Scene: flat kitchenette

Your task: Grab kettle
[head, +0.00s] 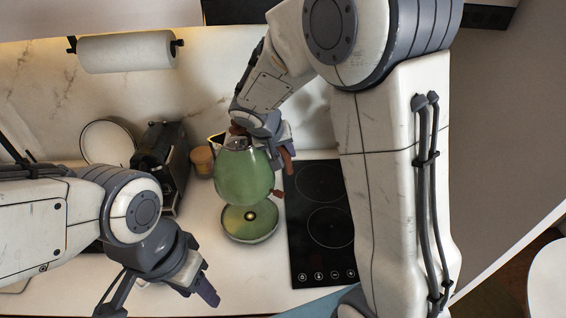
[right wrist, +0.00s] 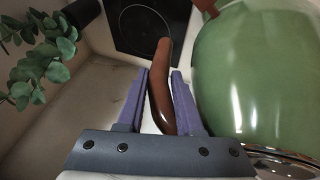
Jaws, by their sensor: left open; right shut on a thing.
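The green, glossy kettle (head: 243,178) is in the middle of the head view, and its rounded side (right wrist: 262,75) fills the right of the right wrist view. Its brown handle (right wrist: 160,85) lies between the purple fingers of my right gripper (right wrist: 162,78), which is shut on it. In the head view my right gripper (head: 284,150) is at the kettle's right side. The round green kettle base (head: 250,234) is on the counter, with its centre connector uncovered, so the kettle is off it. My left gripper (head: 165,290) is open and empty at the lower left.
A black cooktop (head: 321,262) lies right of the base. A dark appliance (head: 165,155), a small wooden-coloured jar (head: 202,160) and a round white plate (head: 107,143) stand at the left. A paper towel roll (head: 127,51) hangs on the wall. A leafy plant (right wrist: 35,60) shows in the right wrist view.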

